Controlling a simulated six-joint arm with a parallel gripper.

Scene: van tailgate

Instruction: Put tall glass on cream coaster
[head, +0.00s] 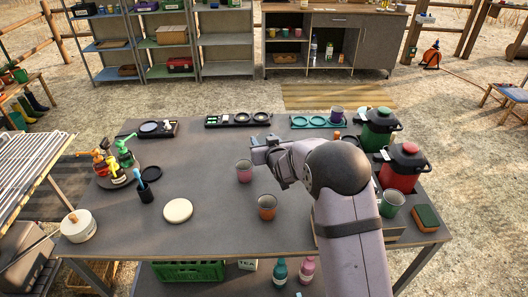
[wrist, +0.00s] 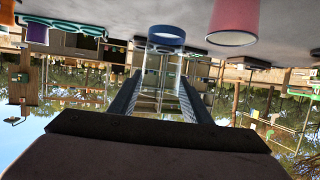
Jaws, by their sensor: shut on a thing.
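The tall glass (wrist: 166,38) is clear with a blue band at its table-side end. In the upside-down wrist view it stands between the two fingers of my gripper (wrist: 163,85), which is shut on it. In the head view my gripper (head: 262,150) is over the middle of the table, and I cannot make out the glass there. Whether the glass touches the table is unclear. The cream coaster (head: 178,210) is a pale round disc lying bare on the table, left of and nearer than my gripper.
A dark holder (head: 146,194) and a black round coaster (head: 151,173) lie beyond the cream coaster. The table between the cream coaster and the cups is clear.

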